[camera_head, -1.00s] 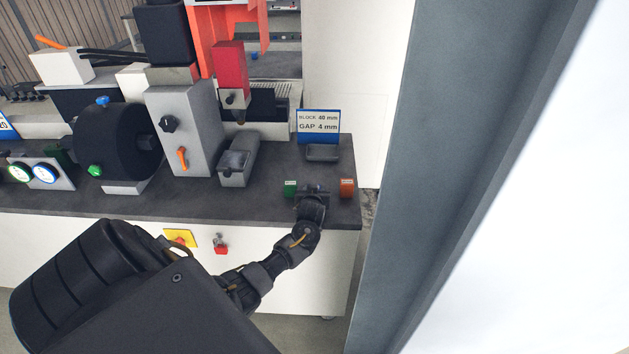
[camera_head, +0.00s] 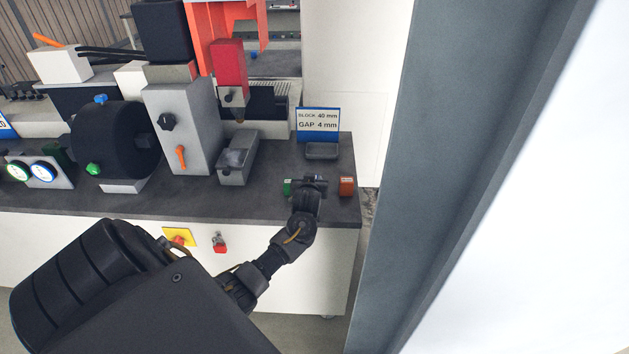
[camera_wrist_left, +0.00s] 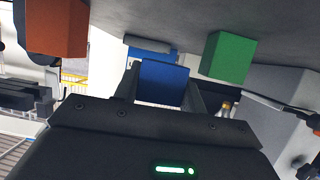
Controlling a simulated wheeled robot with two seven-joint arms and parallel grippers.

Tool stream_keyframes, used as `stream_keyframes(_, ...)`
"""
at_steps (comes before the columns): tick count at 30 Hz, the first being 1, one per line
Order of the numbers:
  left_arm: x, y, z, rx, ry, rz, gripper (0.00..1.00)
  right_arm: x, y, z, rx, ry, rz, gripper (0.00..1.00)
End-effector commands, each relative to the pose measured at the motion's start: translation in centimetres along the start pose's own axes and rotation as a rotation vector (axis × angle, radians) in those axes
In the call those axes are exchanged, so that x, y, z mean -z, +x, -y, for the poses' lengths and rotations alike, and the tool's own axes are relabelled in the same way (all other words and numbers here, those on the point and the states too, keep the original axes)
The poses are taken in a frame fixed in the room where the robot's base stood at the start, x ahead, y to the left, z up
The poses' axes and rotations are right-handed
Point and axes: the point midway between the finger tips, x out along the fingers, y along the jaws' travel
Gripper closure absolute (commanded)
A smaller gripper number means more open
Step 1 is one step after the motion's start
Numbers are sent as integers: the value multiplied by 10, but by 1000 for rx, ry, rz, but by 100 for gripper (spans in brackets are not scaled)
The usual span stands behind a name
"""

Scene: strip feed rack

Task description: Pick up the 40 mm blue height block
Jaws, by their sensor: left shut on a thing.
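The blue height block (camera_wrist_left: 163,83) sits between the two fingers of my left gripper (camera_wrist_left: 165,92) in the left wrist view, with the fingers shut on it. In the head view my left gripper (camera_head: 309,183) is over the front right of the dark bench top, between the green block (camera_head: 288,187) and the orange block (camera_head: 346,187). The blue block is hidden behind my gripper there. I cannot tell whether it touches the bench. My right gripper is not in view.
Behind the gripper stand a small dark tray (camera_head: 322,151) and a sign (camera_head: 318,121) reading block 40 mm, gap 4 mm. A grey press body (camera_head: 186,130) and grey box (camera_head: 236,168) are to the left. A grey post (camera_head: 455,180) rises at right.

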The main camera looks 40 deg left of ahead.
Motion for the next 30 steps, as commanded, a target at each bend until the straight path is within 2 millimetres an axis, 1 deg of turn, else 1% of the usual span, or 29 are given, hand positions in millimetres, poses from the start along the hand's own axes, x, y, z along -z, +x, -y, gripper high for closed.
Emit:
stream_keyframes(1, 9, -10, 6, -1, -3, -8, 98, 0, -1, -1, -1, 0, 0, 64)
stream_keyframes(7, 36, -46, 28, -2, -2, -9, 98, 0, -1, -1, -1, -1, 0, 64)
stream_keyframes(8, 34, -52, 34, -1, -2, -7, 98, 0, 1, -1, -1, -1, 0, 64)
stream_keyframes(12, 37, -75, 53, -1, 0, -6, 98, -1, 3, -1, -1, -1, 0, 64)
stream_keyframes(15, 40, -89, 64, -1, 0, -6, 98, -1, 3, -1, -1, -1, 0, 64)
stream_keyframes(22, 43, -110, 82, -1, 0, -5, 98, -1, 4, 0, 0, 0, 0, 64)
stream_keyframes(30, 45, -118, 88, 0, -1, -6, 98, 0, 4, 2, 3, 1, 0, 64)
